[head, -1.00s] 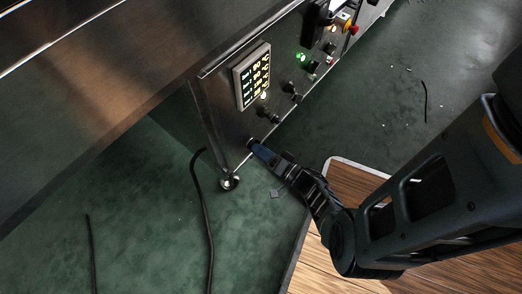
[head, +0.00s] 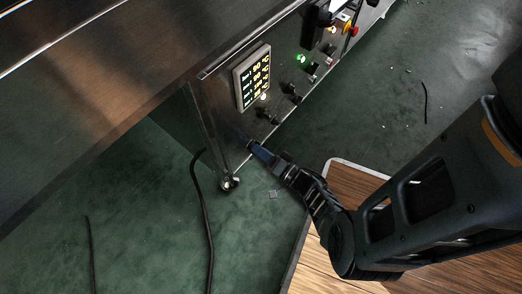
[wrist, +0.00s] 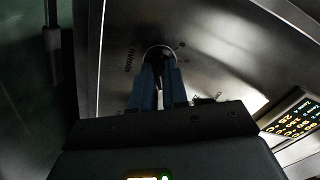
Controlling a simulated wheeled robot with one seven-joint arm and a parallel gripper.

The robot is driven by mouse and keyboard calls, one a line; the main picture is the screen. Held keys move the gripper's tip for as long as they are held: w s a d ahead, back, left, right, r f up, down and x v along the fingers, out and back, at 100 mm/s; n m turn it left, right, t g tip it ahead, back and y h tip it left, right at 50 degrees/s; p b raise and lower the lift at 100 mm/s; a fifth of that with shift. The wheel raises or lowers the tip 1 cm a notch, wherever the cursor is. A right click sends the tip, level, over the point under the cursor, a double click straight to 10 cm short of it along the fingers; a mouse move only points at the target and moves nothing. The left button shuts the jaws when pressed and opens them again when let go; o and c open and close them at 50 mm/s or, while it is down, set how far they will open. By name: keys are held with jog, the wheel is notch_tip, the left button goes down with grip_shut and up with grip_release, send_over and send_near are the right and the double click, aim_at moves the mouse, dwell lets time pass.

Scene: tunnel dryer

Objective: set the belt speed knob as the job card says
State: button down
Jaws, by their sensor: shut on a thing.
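The belt speed knob (wrist: 158,53) is a dark round knob on the steel control panel, with small marks around it and lettering to its left that looks like m/min. My gripper (wrist: 160,70) has its two blue fingers shut on the knob, one on each side. In the head view my gripper (head: 252,146) reaches the lower near corner of the panel, and the fingers hide the knob there. The knob's pointer and exact setting cannot be read. I cannot make out a job card in either view.
A lit display (head: 252,77) with zone figures sits above on the panel (head: 222,118). Dark knobs (head: 267,115), a green lamp (head: 302,58) and a red button (head: 353,31) lie farther along. The green floor is mostly clear.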

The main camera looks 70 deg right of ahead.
jog(key=shift+n, duration=0.3)
jog(key=n+b, duration=0.2)
jog(key=n, duration=2.1)
jog(key=shift+a+f+b, duration=0.1)
jog(key=shift+f+b, duration=0.05)
jog(key=shift+b, duration=0.2)
jog(key=shift+n, duration=0.3)
jog(key=c, duration=1.1)
grip_release()
jog(key=shift+c, duration=0.2)
